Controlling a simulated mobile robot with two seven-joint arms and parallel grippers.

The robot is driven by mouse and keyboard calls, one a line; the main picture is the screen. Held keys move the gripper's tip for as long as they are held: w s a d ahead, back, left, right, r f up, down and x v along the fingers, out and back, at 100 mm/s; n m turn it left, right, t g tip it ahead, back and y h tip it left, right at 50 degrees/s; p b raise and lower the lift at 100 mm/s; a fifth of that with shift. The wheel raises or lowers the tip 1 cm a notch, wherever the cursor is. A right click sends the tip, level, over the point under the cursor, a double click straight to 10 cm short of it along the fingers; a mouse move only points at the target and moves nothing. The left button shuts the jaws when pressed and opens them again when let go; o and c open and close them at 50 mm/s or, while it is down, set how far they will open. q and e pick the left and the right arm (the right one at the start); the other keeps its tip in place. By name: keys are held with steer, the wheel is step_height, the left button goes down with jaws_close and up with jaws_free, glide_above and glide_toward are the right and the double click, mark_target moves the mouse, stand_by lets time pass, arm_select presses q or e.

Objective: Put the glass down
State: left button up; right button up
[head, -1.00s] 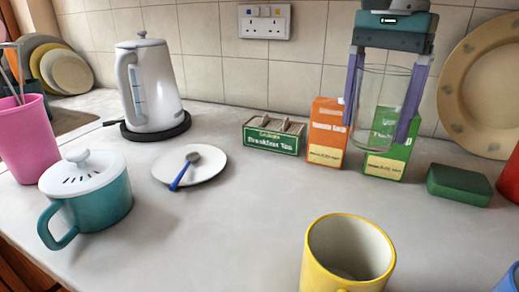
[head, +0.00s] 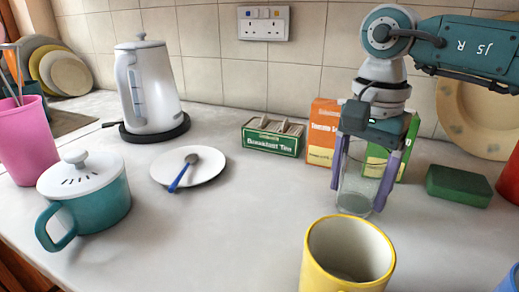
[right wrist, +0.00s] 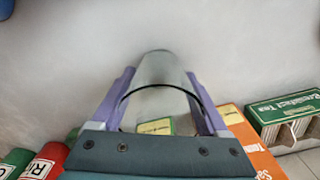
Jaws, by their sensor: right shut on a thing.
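A clear glass (head: 356,192) is upright between the purple fingers of my right gripper (head: 362,200), in front of the orange and green boxes. The gripper points down and is shut on the glass. The base of the glass is at or very near the worktop (head: 240,235); I cannot tell if it touches. In the right wrist view the glass (right wrist: 160,72) sits between the two fingers of the gripper (right wrist: 160,85), with its rim towards the palm. My left gripper is not in view.
A yellow mug (head: 345,262) stands in front of the glass. A green block (head: 459,185) is to its right. An orange box (head: 322,135), a green box (head: 378,163) and a tea box (head: 272,138) stand behind. A white plate (head: 205,168) is further left, with clear worktop between.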

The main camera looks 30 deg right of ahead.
steer(key=shift+f, duration=0.25)
steer(key=o, duration=1.5)
steer(key=shift+r, duration=0.1)
